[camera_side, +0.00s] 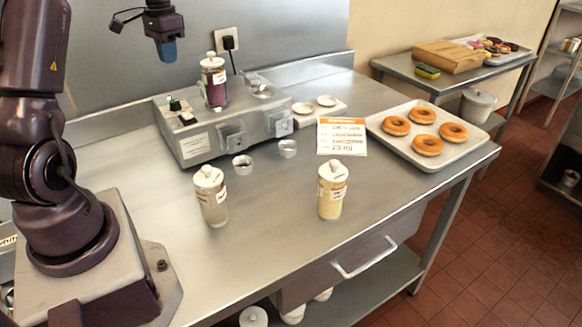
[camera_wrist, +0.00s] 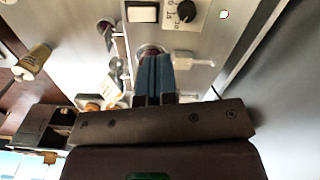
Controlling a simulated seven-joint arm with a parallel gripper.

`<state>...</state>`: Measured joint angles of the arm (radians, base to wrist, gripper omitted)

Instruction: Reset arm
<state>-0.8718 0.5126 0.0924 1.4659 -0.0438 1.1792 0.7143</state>
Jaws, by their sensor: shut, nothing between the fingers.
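My gripper (camera_side: 167,50) is at the top left in the side view, shut and empty, raised above the steel table (camera_side: 290,230) and clear of everything on it. Its blue fingers (camera_wrist: 153,78) are together in the wrist view. Below it and to the right, a jar with purple contents (camera_side: 214,84) and a white lid stands upright on a steel machine (camera_side: 203,148) with knobs. The gripper does not touch the jar or the machine. In the wrist view the fingers and the wrist hide part of what lies beneath.
Two lidded jars (camera_side: 211,196) (camera_side: 332,189) stand near the front of the table. Small cups (camera_side: 242,165) sit before the machine. A tray (camera_side: 457,153) of doughnuts and a printed card (camera_side: 341,136) are at the right. A wall socket (camera_side: 229,40) with a plug is behind.

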